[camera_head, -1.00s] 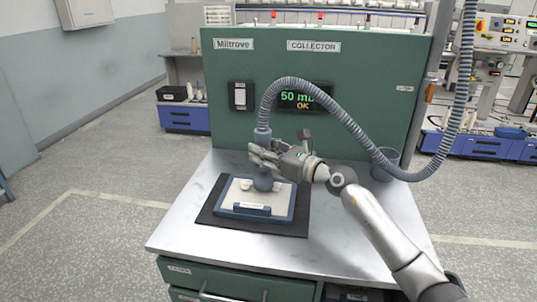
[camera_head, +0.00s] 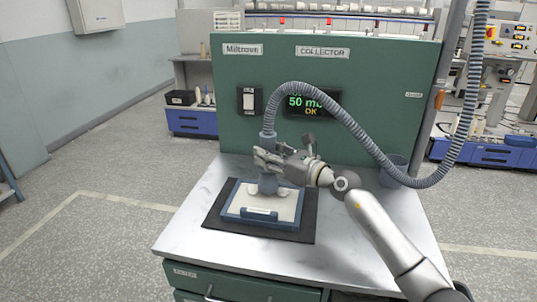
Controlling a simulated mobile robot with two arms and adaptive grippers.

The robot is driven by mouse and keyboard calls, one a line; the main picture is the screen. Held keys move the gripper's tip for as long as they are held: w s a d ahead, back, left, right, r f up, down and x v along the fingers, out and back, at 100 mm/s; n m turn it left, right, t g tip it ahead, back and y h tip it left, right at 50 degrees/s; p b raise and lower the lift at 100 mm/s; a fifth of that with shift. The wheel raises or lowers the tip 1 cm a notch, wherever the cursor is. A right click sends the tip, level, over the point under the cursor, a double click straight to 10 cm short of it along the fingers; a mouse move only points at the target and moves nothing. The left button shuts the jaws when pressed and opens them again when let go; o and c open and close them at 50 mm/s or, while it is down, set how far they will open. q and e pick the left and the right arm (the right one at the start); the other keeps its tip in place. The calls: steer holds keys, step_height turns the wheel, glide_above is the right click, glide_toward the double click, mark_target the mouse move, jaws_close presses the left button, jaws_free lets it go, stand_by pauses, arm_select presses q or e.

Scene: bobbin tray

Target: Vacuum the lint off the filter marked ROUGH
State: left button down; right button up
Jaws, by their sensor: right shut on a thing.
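A filter (camera_head: 290,214), a pale panel in a blue frame with a blue handle at its front edge, lies on a dark mat on the bench. Its small label is too small to read. Pale lumps of lint show on both sides of the nozzle. My right gripper (camera_head: 268,163) is shut on the grey-blue vacuum nozzle (camera_head: 268,187), whose head is over the back half of the filter. I cannot tell whether the head touches the panel. The ribbed hose (camera_head: 335,115) arches from the nozzle to the right. My left gripper is out of view.
The green collector panel (camera_head: 235,125) stands behind, with a switch (camera_head: 249,101) and a display (camera_head: 312,103) reading about 50 and OK. A grey-blue cup (camera_head: 393,171) stands at the back right of the bench (camera_head: 190,232). The dark mat (camera_head: 215,222) surrounds the filter.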

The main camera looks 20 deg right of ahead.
steer(key=shift+w+a+r+p, duration=0.1)
steer(key=shift+w+a+p, duration=0.6)
steer(key=shift+a, duration=0.3)
steer(key=shift+w+a+p, duration=0.3)
steer(key=shift+w+a, duration=0.5)
steer(key=shift+a, duration=0.2)
steer(key=shift+d, duration=0.1)
steer(key=shift+s+d+b, duration=0.4)
steer(key=shift+s+d, duration=0.15)
steer(key=shift+d, duration=0.35)
steer(key=shift+s+d+b, duration=0.4)
steer(key=shift+s+d, duration=0.15)
steer(key=shift+d, duration=0.35)
steer(key=s+d+b, duration=0.1)
steer(key=d, duration=0.2)
steer(key=s+d+b, duration=0.1)
steer(key=d, duration=0.1)
steer(key=shift+s+f+b, duration=0.2)
steer(key=shift+s+b, duration=0.1)
steer(key=shift+s, duration=0.05)
